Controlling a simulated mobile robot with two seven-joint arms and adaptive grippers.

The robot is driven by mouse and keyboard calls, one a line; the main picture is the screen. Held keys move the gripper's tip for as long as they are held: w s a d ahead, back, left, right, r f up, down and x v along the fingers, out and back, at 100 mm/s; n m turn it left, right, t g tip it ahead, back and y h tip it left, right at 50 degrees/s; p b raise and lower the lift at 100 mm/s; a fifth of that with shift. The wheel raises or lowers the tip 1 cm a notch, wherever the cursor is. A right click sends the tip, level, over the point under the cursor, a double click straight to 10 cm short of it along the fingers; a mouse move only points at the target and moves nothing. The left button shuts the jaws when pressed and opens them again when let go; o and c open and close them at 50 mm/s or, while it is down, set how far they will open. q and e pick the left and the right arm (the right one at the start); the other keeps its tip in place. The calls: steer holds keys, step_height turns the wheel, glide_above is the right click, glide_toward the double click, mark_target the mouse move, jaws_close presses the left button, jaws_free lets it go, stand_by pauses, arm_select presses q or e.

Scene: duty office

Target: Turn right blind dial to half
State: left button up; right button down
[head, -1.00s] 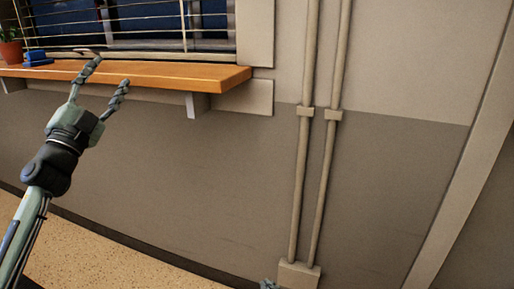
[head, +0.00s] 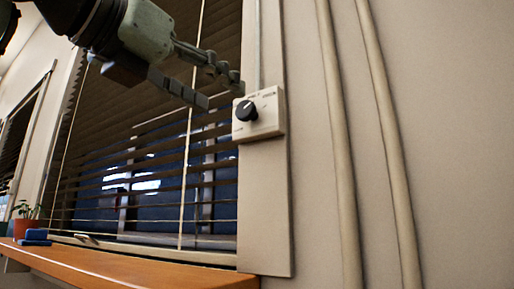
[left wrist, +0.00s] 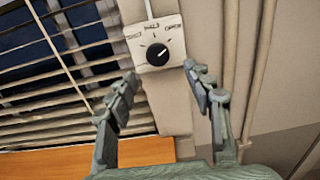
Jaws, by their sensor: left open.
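The blind dial (head: 247,111) is a black knob on a small cream control box (head: 268,122) fixed to the window's right frame. The blind (head: 150,170) hangs to its left, with dark slats bunched in the upper part and wider gaps below. My left gripper (head: 222,87) is open, just left of and above the dial, apart from it as far as I can tell. In the left wrist view the dial (left wrist: 157,54) shows beyond the two spread fingers, with marks and small lettering around it, too small to read surely. My right gripper is out of view.
A wooden sill (head: 130,268) runs below the window, with a potted plant (head: 25,220) and a blue object (head: 36,237) at its left end. Two vertical pipes (head: 341,160) run up the wall right of the box. The wall farther right is bare.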

mark_target(243, 111)
arm_select(q)
steer(key=x, duration=0.7)
steer(key=shift+w+r, duration=0.1)
steer(key=shift+w, duration=0.15)
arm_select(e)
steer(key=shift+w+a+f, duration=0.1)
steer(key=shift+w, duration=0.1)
